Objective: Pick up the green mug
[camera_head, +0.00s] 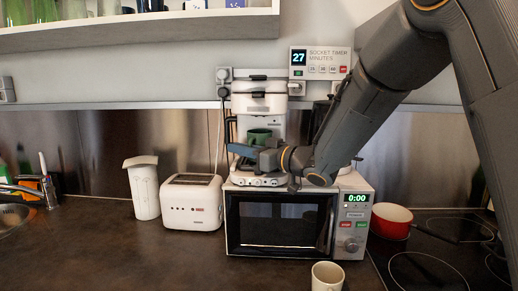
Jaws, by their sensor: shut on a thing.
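The green mug (259,135) is in the head view, at the white coffee machine (262,103) that stands on top of the microwave. My gripper (238,150) reaches in from the right, level with the lower part of the mug and in front of it. It is shut on the mug. My gripper and wrist hide the mug's lower part, so I cannot tell whether the mug still touches the machine's base.
The microwave (280,223) is below my gripper. A white toaster (191,203) and pitcher (143,188) stand left, a white mug (327,277) in front, a red pot (391,221) right by the hob. A shelf (140,32) overhangs the upper left.

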